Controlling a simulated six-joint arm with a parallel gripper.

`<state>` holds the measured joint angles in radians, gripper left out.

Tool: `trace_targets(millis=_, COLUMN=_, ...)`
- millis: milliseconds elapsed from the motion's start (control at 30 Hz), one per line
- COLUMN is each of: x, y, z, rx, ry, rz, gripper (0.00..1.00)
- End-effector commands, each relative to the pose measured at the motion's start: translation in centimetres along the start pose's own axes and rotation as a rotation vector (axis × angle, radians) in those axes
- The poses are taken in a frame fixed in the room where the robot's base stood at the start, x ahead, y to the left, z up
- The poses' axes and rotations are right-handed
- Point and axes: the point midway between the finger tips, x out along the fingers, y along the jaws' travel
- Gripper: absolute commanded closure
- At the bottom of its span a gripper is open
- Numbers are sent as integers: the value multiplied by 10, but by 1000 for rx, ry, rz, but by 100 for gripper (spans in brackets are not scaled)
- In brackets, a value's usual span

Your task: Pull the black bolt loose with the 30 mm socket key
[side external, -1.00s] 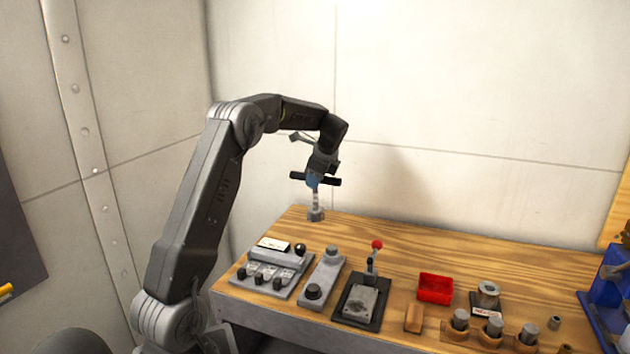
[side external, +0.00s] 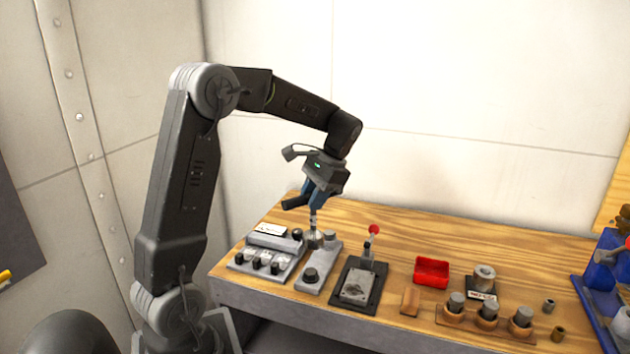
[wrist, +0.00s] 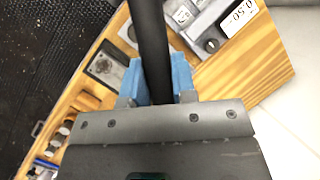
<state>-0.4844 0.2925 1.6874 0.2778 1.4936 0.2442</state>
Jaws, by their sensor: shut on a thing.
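My gripper (side external: 314,197) is shut on the socket key (side external: 313,224), a tool with a black bar handle and a thin steel shaft. In the wrist view the black handle (wrist: 150,40) runs between my blue fingers (wrist: 158,88). The key's grey socket end (side external: 314,240) points down at the back left of a grey block (side external: 320,262). I cannot tell whether it touches anything. A dark round bolt head (side external: 311,273), likely the black bolt, sits on the front of that block, in front of the socket. The inside of the socket is hidden.
A knob panel (side external: 262,262) with a black ball knob stands just left. A black-based fixture with a red-ball lever (side external: 374,230) stands right. Beyond are a red tray (side external: 432,272), a grey cylinder (side external: 484,273) and several holders with grey cylinders (side external: 487,310). The back of the wooden bench is clear.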

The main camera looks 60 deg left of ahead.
Motion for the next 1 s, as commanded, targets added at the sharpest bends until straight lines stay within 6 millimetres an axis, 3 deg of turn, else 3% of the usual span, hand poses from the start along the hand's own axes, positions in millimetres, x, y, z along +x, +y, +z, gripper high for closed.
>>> trace_targets(millis=100, x=2, y=18, z=17, rx=-101, ry=-17, rz=45, gripper=100)
trace_targets(millis=267, x=6, y=28, z=25, rx=-161, ry=-27, rz=71, gripper=100)
trace_targets(millis=733, x=52, y=36, z=6, rx=-165, ry=-31, rz=74, gripper=100)
trace_targets(millis=1000, x=49, y=37, z=7, rx=323, ry=63, rz=-133, gripper=100)
